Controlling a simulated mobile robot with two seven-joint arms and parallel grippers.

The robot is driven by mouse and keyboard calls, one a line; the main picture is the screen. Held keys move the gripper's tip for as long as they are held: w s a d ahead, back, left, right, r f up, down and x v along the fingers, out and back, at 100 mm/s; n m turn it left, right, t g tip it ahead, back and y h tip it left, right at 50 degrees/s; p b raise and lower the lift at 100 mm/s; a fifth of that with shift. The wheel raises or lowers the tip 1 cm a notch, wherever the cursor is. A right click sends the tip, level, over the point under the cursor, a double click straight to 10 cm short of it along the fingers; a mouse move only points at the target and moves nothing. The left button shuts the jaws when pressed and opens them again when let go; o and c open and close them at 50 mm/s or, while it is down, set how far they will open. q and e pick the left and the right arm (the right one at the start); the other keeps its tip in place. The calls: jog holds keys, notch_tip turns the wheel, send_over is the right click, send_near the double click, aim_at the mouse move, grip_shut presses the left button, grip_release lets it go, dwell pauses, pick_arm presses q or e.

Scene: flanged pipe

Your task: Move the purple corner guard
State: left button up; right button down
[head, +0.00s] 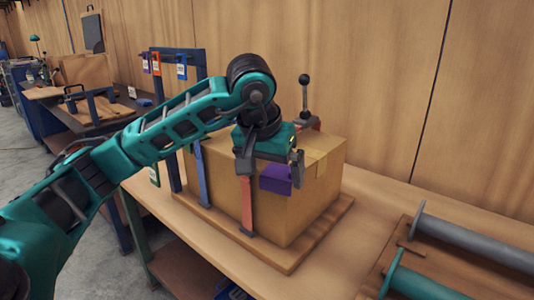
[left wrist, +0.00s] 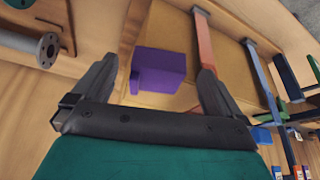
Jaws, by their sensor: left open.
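The purple corner guard (head: 276,179) sits at the top edge of a cardboard box (head: 290,215), below my left gripper in the head view. In the left wrist view the purple corner guard (left wrist: 158,70) lies between and beyond the fingertips. My left gripper (head: 270,165) is open, with its two fingers (left wrist: 158,78) spread on either side of the guard. I cannot tell whether either finger touches it. My right gripper is in neither view.
The box stands on a wooden board (head: 285,263) on the bench. Red (head: 247,205) and blue (head: 201,175) straps or bars run down its side. A black-knobbed lever (head: 304,85) rises behind it. Grey (head: 475,240) and teal (head: 415,285) flanged pipes lie at the right.

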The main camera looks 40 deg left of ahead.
aim_at(269, 175)
pick_arm(q)
jog(key=shift+x, duration=1.6)
jog(key=shift+c, duration=0.4)
jog(key=c, duration=1)
jog(key=shift+a, duration=0.15)
jog(key=shift+w+a, duration=0.2)
jog(key=shift+a, duration=0.15)
jog(key=shift+o, duration=0.2)
jog(key=shift+w+a+r, duration=0.1)
jog(key=shift+w+a, duration=0.05)
jog(key=shift+a, duration=0.2)
jog(key=o, duration=1)
jog(key=shift+w, duration=0.1)
jog(key=shift+o, duration=0.2)
